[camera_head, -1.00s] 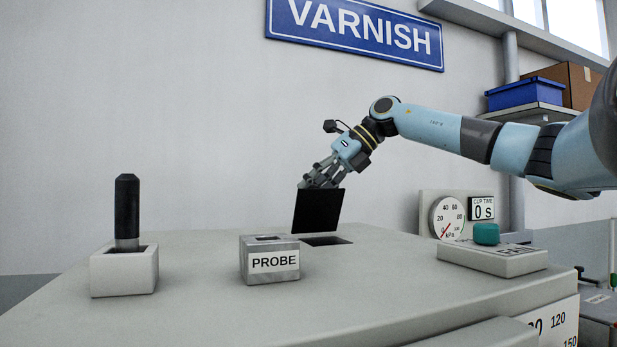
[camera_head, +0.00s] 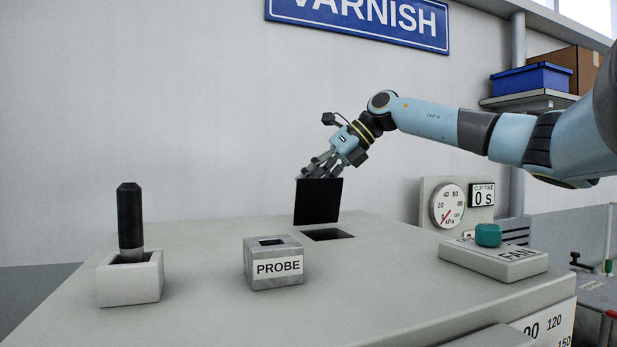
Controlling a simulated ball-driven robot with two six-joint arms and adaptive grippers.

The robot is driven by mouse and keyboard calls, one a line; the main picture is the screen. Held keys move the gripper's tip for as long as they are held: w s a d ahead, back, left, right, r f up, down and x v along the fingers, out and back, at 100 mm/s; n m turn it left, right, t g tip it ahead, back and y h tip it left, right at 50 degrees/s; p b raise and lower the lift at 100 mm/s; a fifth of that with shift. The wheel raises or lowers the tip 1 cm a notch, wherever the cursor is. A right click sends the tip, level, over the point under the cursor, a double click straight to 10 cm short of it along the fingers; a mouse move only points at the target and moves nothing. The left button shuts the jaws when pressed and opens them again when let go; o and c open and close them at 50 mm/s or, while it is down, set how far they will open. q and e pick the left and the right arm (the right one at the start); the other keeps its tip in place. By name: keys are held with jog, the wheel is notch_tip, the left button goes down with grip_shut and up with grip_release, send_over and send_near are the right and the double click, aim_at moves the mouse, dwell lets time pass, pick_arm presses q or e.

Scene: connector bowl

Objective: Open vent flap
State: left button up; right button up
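My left gripper is not in view.
A PROBE block (camera_head: 274,263) with a slot stands in front of the opening. A white holder (camera_head: 131,278) with a black rod (camera_head: 130,220) stands at left. A FAN box (camera_head: 493,259) with a teal knob (camera_head: 488,235) and a pressure gauge (camera_head: 448,206) are at right.

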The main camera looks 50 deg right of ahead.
jog(key=o, duration=0.5)
jog(key=shift+d+f, duration=0.45)
jog(key=shift+d, duration=0.1)
jog(key=shift+r, duration=0.1)
jog(key=shift+s+a+r, duration=0.1)
jog(key=shift+s, duration=0.05)
notch_tip(320, 180, up, 10)
